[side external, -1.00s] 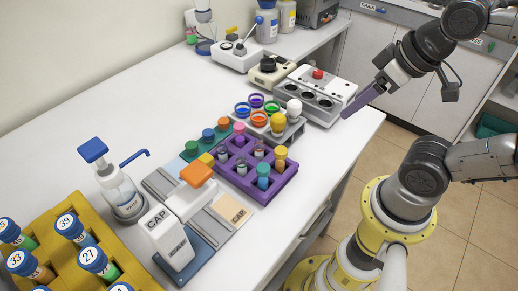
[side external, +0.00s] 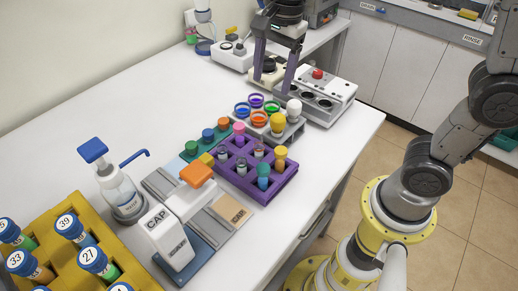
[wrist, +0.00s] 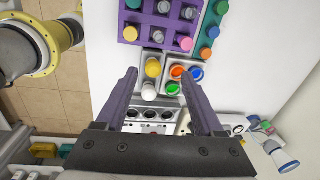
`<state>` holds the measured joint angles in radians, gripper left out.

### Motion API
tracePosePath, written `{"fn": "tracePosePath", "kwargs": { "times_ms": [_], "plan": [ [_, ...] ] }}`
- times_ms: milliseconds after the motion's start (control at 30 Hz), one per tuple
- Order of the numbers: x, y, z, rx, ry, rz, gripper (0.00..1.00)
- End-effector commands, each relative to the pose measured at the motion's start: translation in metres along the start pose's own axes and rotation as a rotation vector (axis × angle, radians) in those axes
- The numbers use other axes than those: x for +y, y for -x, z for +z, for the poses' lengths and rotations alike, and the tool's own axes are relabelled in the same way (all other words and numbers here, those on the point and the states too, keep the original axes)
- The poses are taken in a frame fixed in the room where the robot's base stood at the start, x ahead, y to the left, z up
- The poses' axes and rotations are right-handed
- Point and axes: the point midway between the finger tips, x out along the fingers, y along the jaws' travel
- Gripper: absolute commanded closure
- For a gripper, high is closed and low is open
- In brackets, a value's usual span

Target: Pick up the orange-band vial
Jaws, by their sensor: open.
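The orange-band vial (side external: 259,118) shows as an orange ring among blue, purple and green ringed ones in a pale rack (side external: 298,127) behind the purple rack. In the wrist view its orange ring (wrist: 178,72) lies between the fingers, close to the right fingertip; its body is hidden in the rack. My gripper (side external: 272,86) points down, fingers spread and empty, above and a little behind the ringed vials in the side view. In the wrist view my gripper (wrist: 160,75) has its two purple fingers either side of the rack. I see no contact with any vial.
Yellow (side external: 278,122) and white (side external: 294,106) capped items stand in the same rack. The purple rack (side external: 236,178) with several vials is in front. A white device with a red button (side external: 318,73) stands behind.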

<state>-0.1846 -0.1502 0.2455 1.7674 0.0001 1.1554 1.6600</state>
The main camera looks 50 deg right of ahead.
Motion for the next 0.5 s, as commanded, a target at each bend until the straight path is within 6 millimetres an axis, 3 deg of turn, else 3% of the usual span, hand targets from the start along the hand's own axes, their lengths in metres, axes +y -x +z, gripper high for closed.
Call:
{"fn": "tracePosePath", "kwargs": {
  "times_ms": [133,500],
  "plan": [
    [-0.019,-0.033,0.018,0.004,0.035,0.082,0.31],
    [-0.012,-0.084,0.025,0.008,0.062,0.130,0.31]
  ]
}}
